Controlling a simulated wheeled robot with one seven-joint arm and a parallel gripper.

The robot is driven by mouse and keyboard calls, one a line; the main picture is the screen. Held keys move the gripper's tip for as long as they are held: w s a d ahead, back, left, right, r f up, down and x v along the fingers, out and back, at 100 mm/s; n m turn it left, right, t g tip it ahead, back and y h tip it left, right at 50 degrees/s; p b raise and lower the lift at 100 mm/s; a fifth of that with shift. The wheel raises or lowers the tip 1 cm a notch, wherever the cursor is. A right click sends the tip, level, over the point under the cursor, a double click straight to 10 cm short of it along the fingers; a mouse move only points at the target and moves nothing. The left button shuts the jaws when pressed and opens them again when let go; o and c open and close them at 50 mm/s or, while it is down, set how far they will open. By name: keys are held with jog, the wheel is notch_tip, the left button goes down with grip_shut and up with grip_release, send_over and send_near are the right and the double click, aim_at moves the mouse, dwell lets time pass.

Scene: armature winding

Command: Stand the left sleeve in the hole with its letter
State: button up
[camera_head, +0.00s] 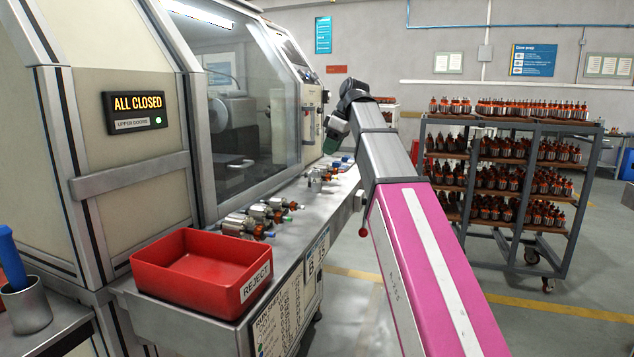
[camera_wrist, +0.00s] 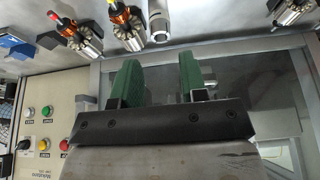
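My gripper (camera_head: 335,132) is at the far end of my arm, near the machine's ledge. In the wrist view, its two green fingers (camera_wrist: 159,72) are apart, with nothing between them. Two copper-wound armatures (camera_wrist: 77,33) (camera_wrist: 128,27) lie ahead of the fingers; red and yellow-green pieces show at the ends of their shafts. A plain grey metal tube-like part (camera_wrist: 158,22) lies to their right, ahead of the gap and apart from the fingers. I cannot tell which piece is the left sleeve. No lettered hole can be made out.
A red REJECT bin (camera_head: 205,272) stands at the near end of the steel ledge (camera_head: 283,247). Several armatures (camera_head: 258,216) lie behind it. The winding machine (camera_head: 115,165) borders the ledge; a loaded rack (camera_head: 510,185) stands right. A button panel (camera_wrist: 47,125) shows in the wrist view.

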aim_at(319, 171)
jog(key=shift+a+x, duration=0.2)
jog(key=shift+x, duration=4.55)
jog(key=shift+w+r, duration=0.1)
jog(key=shift+w, duration=0.05)
jog(key=c, duration=0.7)
